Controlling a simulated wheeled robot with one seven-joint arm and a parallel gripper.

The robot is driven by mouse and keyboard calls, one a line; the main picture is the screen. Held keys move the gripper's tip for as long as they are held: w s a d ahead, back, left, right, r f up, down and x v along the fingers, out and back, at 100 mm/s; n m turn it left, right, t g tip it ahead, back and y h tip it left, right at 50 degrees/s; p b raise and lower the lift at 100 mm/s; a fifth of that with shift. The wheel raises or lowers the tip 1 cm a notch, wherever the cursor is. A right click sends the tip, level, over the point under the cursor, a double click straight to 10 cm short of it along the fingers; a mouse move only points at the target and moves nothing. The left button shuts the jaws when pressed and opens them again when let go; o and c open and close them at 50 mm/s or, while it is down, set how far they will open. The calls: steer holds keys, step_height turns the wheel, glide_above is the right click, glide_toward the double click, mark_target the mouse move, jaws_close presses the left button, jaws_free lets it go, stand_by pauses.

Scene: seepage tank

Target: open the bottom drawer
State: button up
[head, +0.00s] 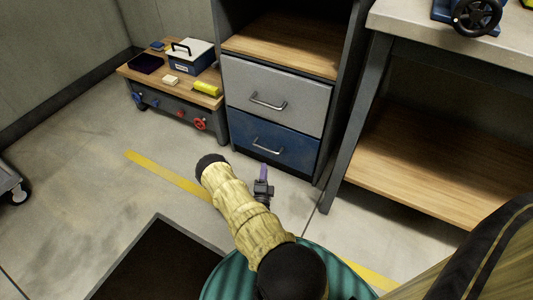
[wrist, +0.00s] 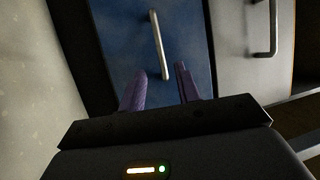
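The bottom drawer (head: 272,141) has a dark blue front and looks shut in the cabinet. Its metal bar handle (head: 267,147) also shows in the wrist view (wrist: 159,45), beyond the fingertips. My gripper (wrist: 161,78) has two purple fingers spread apart with nothing between them. The lower end of the handle appears in line with the gap between the fingers, and I cannot tell how far away it is. In the head view my gripper (head: 264,172) is in front of and below the blue drawer, partly hidden by my arm.
A grey upper drawer (head: 300,98) with its own handle sits above, shut. At left is a low wooden bench (head: 130,72) with a toolbox (head: 191,55) and red and blue valves. At right stands a workbench (head: 382,19) with a wooden lower shelf.

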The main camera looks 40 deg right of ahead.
mark_target(266, 149)
steer(key=b+x, duration=0.4)
steer(key=x, duration=0.6)
steer(key=shift+w, duration=0.15)
jaws_close()
